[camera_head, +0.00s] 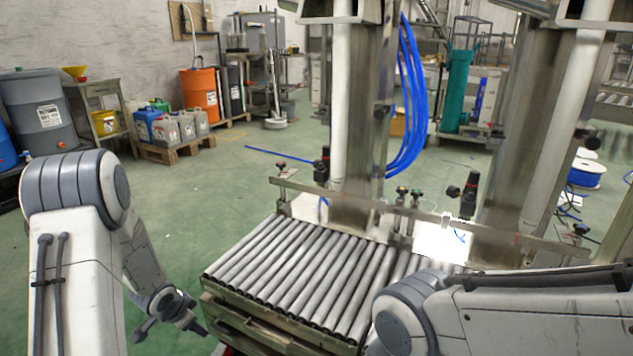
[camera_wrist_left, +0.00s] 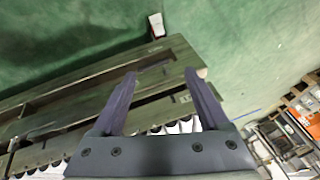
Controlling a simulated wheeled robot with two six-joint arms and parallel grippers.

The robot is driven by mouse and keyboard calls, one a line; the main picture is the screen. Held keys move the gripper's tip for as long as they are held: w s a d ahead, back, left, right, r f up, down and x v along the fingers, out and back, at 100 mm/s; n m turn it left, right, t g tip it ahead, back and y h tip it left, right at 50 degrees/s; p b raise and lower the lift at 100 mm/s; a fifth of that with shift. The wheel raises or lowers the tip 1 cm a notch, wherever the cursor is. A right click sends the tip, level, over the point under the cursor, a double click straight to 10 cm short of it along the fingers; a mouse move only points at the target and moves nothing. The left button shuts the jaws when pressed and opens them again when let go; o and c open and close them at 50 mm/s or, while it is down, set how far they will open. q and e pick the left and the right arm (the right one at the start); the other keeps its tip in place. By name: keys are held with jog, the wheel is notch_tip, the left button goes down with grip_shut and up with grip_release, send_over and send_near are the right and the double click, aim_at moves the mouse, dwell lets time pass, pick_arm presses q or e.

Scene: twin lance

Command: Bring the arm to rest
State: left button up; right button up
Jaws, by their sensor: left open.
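My left arm (camera_head: 75,220) comes in from the left and hangs down beside the roller conveyor. My left gripper (camera_head: 170,330) is low at the conveyor's left front side, apart from the rollers. In the left wrist view the left gripper (camera_wrist_left: 160,73) has its two dark fingers spread, with nothing between them but the conveyor's frame (camera_wrist_left: 60,95) behind. My right arm (camera_head: 490,315) reaches across the bottom right in front of the conveyor. Its gripper is out of view.
The roller conveyor (camera_head: 300,265) stands in front, with steel columns (camera_head: 360,120) and a rail (camera_head: 430,215) behind it. Blue hoses (camera_head: 410,100) hang at the centre. Drums, canisters (camera_head: 180,125) and an orange barrel (camera_head: 200,90) stand at the back left. Green floor (camera_head: 220,185) between is clear.

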pick_arm(q)
jog(key=s+d+r+g+p, duration=0.1)
jog(key=s+d+r+p, duration=0.15)
jog(key=d+r, duration=0.7)
jog(key=s+d+r+g+p, duration=0.15)
jog(key=s+d+r, duration=0.25)
jog(key=d+r, duration=0.55)
jog(key=s+d+r+g+h+p, duration=0.1)
jog(key=s+d+r, duration=0.25)
jog(key=s, duration=0.35)
jog(key=s+d+r+m+g+p, duration=0.1)
jog(key=s+d+r, duration=0.1)
jog(key=s+d, duration=0.35)
jog(key=s+d+r+h+p, duration=0.1)
jog(key=s+d+r+p, duration=0.15)
jog(key=s, duration=0.55)
notch_tip(320, 180, up, 38)
jog(key=p, duration=3.7)
jog(key=shift+s+r, duration=0.15)
jog(key=shift+r, duration=0.1)
pick_arm(e)
notch_tip(320, 180, up, 47)
jog(key=shift+f, duration=0.2)
pick_arm(q)
jog(key=shift+g, duration=0.25)
